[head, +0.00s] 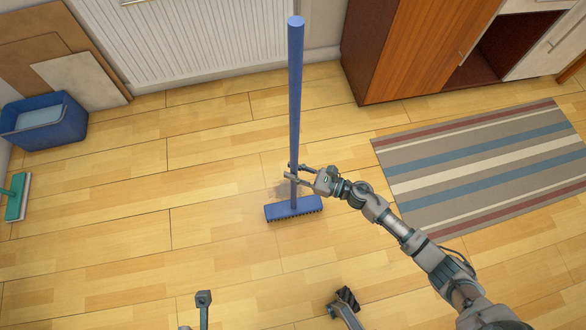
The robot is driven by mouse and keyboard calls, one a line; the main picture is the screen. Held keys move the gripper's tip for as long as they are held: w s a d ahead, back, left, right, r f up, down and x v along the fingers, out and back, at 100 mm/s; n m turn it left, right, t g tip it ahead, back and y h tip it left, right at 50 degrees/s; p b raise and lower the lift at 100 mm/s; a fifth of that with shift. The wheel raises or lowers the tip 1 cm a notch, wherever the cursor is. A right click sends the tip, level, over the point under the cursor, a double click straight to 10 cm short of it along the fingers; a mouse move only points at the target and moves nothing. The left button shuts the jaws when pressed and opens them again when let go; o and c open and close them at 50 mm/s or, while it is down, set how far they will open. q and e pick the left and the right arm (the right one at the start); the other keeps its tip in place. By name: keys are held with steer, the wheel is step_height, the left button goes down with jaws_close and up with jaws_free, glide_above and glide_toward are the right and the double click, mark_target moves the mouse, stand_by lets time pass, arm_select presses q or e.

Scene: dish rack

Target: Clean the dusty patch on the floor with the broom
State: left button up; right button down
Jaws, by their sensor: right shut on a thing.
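A blue broom (295,95) stands upright on the wooden floor, its wide head with dark bristles (293,208) down at floor level. My right gripper (291,174) is shut on the lower part of the broom's handle, a little above the head. A greyish dusty patch (281,188) shows on the floor just behind and left of the broom head; part of it is hidden by the handle and gripper. My left gripper cannot be made out; only grey parts of mine show at the bottom edge.
A striped rug (480,165) lies at the right, before a wooden cabinet (420,50). A white radiator (190,40) is on the back wall. A blue bucket (45,122), leaning boards (85,80) and a green brush (17,197) are at the left.

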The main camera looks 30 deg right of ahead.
steer(key=shift+r, duration=0.1)
stand_by(0.3)
steer(key=shift+f+b, duration=0.5)
steer(key=shift+f, duration=0.15)
stand_by(1.0)
steer(key=shift+w, duration=0.1)
steer(key=w+d, duration=0.2)
steer(key=w, duration=0.6)
steer(key=w+d, duration=0.3)
steer(key=w, duration=0.6)
steer(key=shift+w+b, duration=0.2)
steer(key=shift+b, duration=0.1)
stand_by(1.4)
stand_by(0.4)
